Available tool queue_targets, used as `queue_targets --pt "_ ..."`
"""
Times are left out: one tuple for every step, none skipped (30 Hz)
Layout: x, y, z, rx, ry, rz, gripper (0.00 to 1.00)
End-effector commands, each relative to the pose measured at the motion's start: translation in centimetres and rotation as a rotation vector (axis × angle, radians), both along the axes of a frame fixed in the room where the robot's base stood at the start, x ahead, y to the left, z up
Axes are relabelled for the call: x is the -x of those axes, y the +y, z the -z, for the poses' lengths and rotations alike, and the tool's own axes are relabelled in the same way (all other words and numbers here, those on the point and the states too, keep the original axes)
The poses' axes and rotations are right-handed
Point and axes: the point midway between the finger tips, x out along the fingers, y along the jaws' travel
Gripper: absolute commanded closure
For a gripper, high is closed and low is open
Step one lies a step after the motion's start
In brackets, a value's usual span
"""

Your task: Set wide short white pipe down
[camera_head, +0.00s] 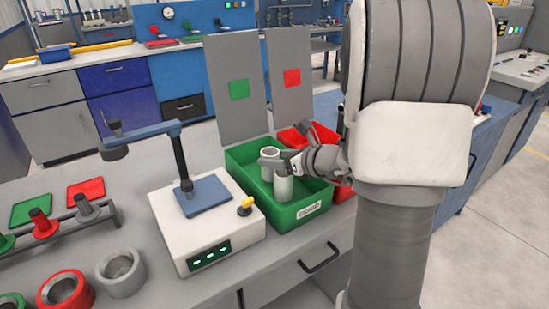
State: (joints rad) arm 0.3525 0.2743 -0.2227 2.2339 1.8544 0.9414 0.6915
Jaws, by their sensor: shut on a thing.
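A white pipe (268,172) with an open round top is inside the green bin (301,216), near its back left. A second white pipe piece (283,189) shows just in front and to the right of it, also in the bin. My gripper (272,162) reaches in from the right, low over the bin, and is shut on the wide short white pipe. Its fingers cover part of both white pieces. I cannot tell how close the held pipe's bottom is to the bin floor.
A red bin (318,130) stands behind and right of the green one, partly hidden by my arm. A white machine (212,240) with a blue plate stands left. Grey panels with green (239,90) and red (292,77) squares rise behind. Ring-shaped parts (121,270) sit front left.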

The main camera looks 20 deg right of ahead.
Motion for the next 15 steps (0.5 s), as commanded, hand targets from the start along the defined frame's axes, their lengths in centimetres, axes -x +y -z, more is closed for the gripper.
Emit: queue_targets --pt "-0.01 -0.01 0.30 0.000 0.000 0.000 1.00" --pt "-0.01 -0.01 0.38 0.000 0.000 0.000 1.00" --pt "0.00 -0.01 0.50 0.000 0.000 0.000 1.00" --pt "0.00 -0.01 0.57 0.000 0.000 0.000 1.00" --pt "0.00 -0.01 0.66 0.000 0.000 0.000 1.00" --pt "0.00 -0.01 0.74 0.000 0.000 0.000 1.00" --pt "0.00 -0.01 0.71 0.000 0.000 0.000 1.00" --pt "-0.01 -0.01 0.64 0.000 -0.001 0.000 1.00" --pt "-0.01 -0.01 0.60 0.000 0.000 0.000 1.00" --pt "0.00 -0.01 0.61 0.000 0.000 0.000 0.38" --pt "0.01 0.00 0.61 0.000 0.000 0.000 0.33" --pt "0.00 -0.01 0.61 0.000 0.000 0.000 0.26" --pt "0.00 -0.01 0.61 0.000 0.000 0.000 0.20" --pt "0.00 -0.01 0.61 0.000 0.000 0.000 0.15" --pt "0.00 -0.01 0.61 0.000 0.000 0.000 0.14"
